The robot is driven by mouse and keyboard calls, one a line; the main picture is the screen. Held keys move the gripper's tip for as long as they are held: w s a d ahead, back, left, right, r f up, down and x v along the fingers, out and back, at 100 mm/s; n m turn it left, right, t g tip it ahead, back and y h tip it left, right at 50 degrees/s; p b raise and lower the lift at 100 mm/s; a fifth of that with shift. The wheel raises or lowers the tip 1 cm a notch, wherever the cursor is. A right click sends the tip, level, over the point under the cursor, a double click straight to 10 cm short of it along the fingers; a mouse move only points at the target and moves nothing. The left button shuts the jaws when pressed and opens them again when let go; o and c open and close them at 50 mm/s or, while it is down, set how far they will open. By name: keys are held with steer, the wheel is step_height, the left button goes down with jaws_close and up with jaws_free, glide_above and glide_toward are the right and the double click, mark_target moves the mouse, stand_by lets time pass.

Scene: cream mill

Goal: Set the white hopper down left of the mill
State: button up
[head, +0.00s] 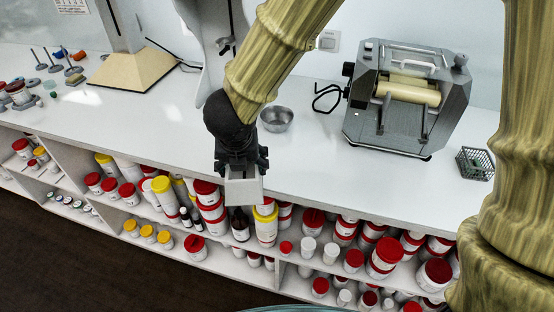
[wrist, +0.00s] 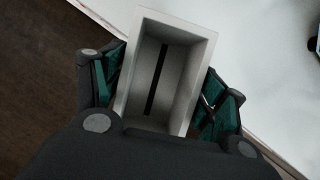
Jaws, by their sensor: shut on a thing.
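The white hopper (head: 244,190) is a boxy, open-topped piece held in my gripper (head: 242,168), in front of the counter's front edge. In the wrist view the hopper (wrist: 164,75) shows its open top and a dark slot in its floor. The teal finger pads of my gripper (wrist: 165,95) press on its two sides. The mill (head: 408,100) is a grey machine with cream rollers on the white counter, to the right of my gripper and apart from it.
A metal bowl (head: 276,118) stands on the counter (head: 310,165) between my gripper and the mill. A black cable lies left of the mill. A wire basket (head: 474,163) stands to its right. Shelves below hold several jars. The counter front between bowl and mill is clear.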

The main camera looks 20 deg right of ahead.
steer(key=m, duration=0.2)
steer(key=s+m+h, duration=0.1)
steer(key=shift+d+f+m, duration=0.1)
steer(key=shift+m, duration=0.3)
steer(key=shift+d+g, duration=0.15)
steer(key=shift+g, duration=0.25)
steer(key=shift+h, duration=0.3)
steer(key=w+d+p, duration=0.1)
steer(key=w+d, duration=0.2)
steer(key=w+d+p, duration=0.1)
steer(key=w+d, duration=0.3)
steer(key=w+d+f+p, duration=0.1)
steer(key=w+d+p, duration=0.1)
steer(key=w+d, duration=0.1)
steer(key=shift+w+d+f, duration=0.1)
steer(key=shift+w+d, duration=0.15)
steer(key=shift+d, duration=0.05)
steer(key=x, duration=0.3)
steer(key=shift+s+p, duration=0.2)
steer(key=shift+p, duration=0.15)
steer(key=shift+a+f, duration=0.1)
steer(key=shift+f, duration=0.4)
steer(key=o, duration=1.1)
